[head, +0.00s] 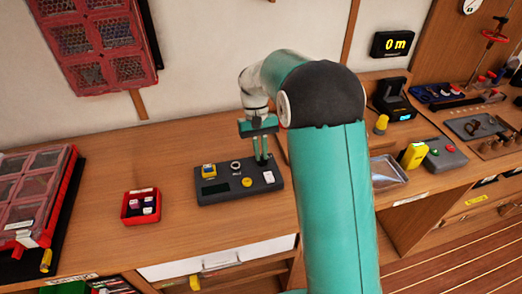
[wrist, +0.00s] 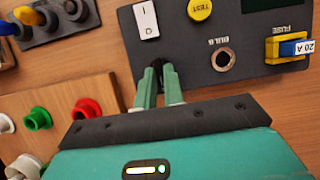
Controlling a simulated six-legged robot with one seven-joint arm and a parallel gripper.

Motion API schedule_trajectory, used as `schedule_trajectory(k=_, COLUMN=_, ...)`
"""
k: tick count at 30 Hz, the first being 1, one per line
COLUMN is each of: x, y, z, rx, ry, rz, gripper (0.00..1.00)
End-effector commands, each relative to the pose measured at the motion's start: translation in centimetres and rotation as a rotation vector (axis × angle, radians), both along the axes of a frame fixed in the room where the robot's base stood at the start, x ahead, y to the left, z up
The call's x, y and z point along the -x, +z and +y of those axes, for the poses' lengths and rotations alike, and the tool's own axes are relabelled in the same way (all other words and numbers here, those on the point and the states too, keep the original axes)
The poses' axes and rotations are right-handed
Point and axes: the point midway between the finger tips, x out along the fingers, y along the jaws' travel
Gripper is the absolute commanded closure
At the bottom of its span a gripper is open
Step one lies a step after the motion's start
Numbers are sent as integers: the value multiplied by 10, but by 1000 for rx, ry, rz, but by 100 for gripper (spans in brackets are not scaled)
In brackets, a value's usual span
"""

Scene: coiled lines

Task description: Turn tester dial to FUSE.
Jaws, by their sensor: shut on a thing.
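The tester (head: 219,195) is a dark grey panel on the bench. In the wrist view the panel (wrist: 182,50) shows upside down, with FUSE and BULB labels. My gripper (head: 261,160) reaches down at the panel's right rear. In the wrist view its two green fingers (wrist: 160,80) are shut on the dark tester dial (wrist: 157,64). The fingers hide most of the dial, so its pointer cannot be read. A yellow fuse holder (wrist: 271,48) with a blue 20 A fuse (wrist: 297,48) sits at FUSE. The BULB socket (wrist: 222,59) looks empty.
A yellow TEST button (wrist: 200,8) and white rocker switch (wrist: 147,20) are close to the fingers. A red bin (head: 128,219) stands left of the tester. A clear tray (head: 388,172) and yellow device (head: 413,155) stand right of my arm. Bench between bin and tester is clear.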

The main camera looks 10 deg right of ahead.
Motion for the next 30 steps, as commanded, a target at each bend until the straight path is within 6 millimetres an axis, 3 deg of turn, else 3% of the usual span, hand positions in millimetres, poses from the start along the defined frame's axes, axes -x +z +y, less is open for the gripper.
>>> schedule_trajectory(k=6, x=0, y=1, z=0, rx=0, ry=1, rz=0, gripper=100)
schedule_trajectory(k=7, x=0, y=1, z=0, rx=0, ry=1, rz=0, gripper=88)
schedule_trajectory(k=10, x=0, y=1, z=0, rx=0, ry=0, rz=0, gripper=69)
schedule_trajectory(k=22, x=-3, y=6, z=0, rx=0, ry=-1, rz=-1, gripper=68)
schedule_trajectory(k=30, x=-22, y=51, z=0, rx=0, ry=0, rz=-4, gripper=68)
